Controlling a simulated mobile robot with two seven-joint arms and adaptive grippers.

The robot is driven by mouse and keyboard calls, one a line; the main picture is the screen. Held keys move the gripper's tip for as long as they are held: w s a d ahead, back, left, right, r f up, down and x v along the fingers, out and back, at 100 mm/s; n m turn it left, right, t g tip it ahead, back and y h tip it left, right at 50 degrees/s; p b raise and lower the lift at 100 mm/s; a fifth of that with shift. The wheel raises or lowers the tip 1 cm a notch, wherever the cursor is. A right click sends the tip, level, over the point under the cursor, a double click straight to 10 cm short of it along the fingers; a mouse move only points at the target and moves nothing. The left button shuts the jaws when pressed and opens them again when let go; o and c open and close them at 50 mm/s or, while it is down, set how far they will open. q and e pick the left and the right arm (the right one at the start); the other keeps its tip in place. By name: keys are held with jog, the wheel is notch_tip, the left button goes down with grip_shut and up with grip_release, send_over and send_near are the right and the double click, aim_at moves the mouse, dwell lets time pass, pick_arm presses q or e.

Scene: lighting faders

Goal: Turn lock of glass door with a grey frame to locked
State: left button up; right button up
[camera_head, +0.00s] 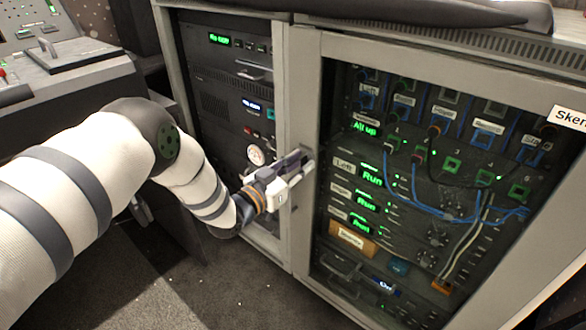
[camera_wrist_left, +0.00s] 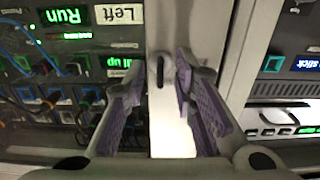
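The glass door's grey frame (camera_head: 302,100) borders the right cabinet, with lit equipment behind the glass. In the left wrist view, a small dark lock (camera_wrist_left: 159,71) sits on the pale grey frame (camera_wrist_left: 190,22), its slim part upright in the picture. My left gripper (camera_head: 303,158) is at this frame strip in the head view. In the left wrist view its purple-padded fingers (camera_wrist_left: 160,75) are open, one on each side of the lock, with a gap visible around it. The lock is hidden behind the gripper in the head view. My right gripper is not in view.
A second cabinet (camera_head: 178,60) with rack units stands to the left of the glass door. A control desk (camera_head: 80,72) is at the upper left. A black object (camera_head: 440,12) lies on the cabinet top. The carpet (camera_head: 215,285) in front is clear.

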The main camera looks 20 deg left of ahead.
pick_arm(q)
jog(key=v, duration=1.1)
jog(key=shift+s, duration=0.35)
jog(key=shift+a, duration=0.1)
